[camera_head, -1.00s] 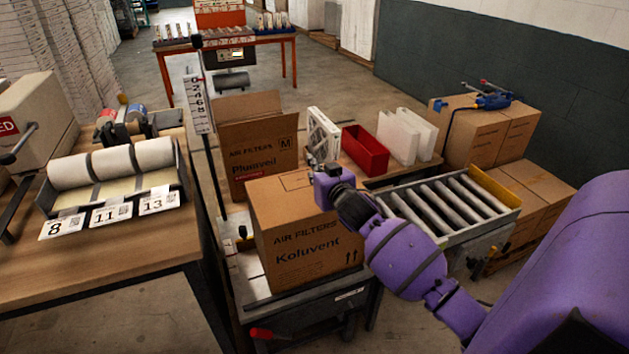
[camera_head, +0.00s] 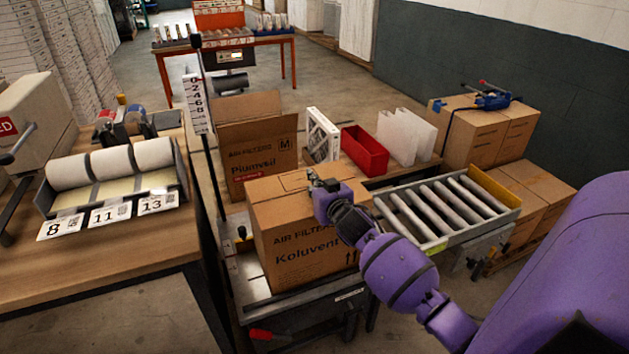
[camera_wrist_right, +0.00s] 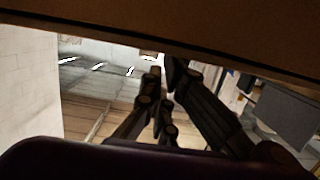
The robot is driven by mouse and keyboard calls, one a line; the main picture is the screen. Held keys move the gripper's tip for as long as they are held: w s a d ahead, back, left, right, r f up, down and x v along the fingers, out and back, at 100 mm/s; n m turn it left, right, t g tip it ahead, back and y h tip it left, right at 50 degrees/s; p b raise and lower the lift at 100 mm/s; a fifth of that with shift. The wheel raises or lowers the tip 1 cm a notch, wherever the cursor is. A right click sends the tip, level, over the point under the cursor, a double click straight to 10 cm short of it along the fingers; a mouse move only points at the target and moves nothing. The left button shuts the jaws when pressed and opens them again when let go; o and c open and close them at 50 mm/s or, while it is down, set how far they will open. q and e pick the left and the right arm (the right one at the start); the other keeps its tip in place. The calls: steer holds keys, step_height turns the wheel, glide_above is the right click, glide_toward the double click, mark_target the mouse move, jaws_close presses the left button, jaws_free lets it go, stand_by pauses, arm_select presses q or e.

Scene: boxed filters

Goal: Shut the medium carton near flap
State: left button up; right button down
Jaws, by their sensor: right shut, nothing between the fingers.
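A brown carton marked M (camera_head: 258,160) stands at the back of the bench, with a tall flap (camera_head: 247,106) raised at its far side. A nearer brown carton lettered Koluvent (camera_head: 300,240) stands in front of it; its top (camera_head: 285,188) looks mostly covered. My right gripper (camera_head: 321,182) is shut and empty, at the top of the Koluvent carton near its right side. I cannot tell whether it touches. In the right wrist view, the dark fingers (camera_wrist_right: 160,85) show below a brown board (camera_wrist_right: 200,38). My left gripper is not in view.
A white-framed filter (camera_head: 322,136), a red bin (camera_head: 365,151) and white filters (camera_head: 405,137) stand behind my right gripper. A roller conveyor (camera_head: 450,205) lies to the right. A bench with label rolls (camera_head: 110,165) is at the left.

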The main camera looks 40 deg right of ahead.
steer(key=shift+f, duration=0.2)
step_height(320, 180, up, 6)
steer(key=p, duration=0.3)
steer(key=shift+s+f, duration=0.15)
steer(key=s, duration=0.2)
steer(key=s+a, duration=0.1)
steer(key=shift+s+f, duration=0.2)
steer(key=shift+s, duration=0.2)
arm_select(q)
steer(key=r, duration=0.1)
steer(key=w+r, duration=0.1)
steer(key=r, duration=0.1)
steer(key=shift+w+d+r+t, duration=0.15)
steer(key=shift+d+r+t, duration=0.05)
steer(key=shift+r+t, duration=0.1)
arm_select(e)
steer(key=v, duration=0.5)
steer(key=shift+s+r, duration=0.25)
steer(key=shift+r, duration=0.1)
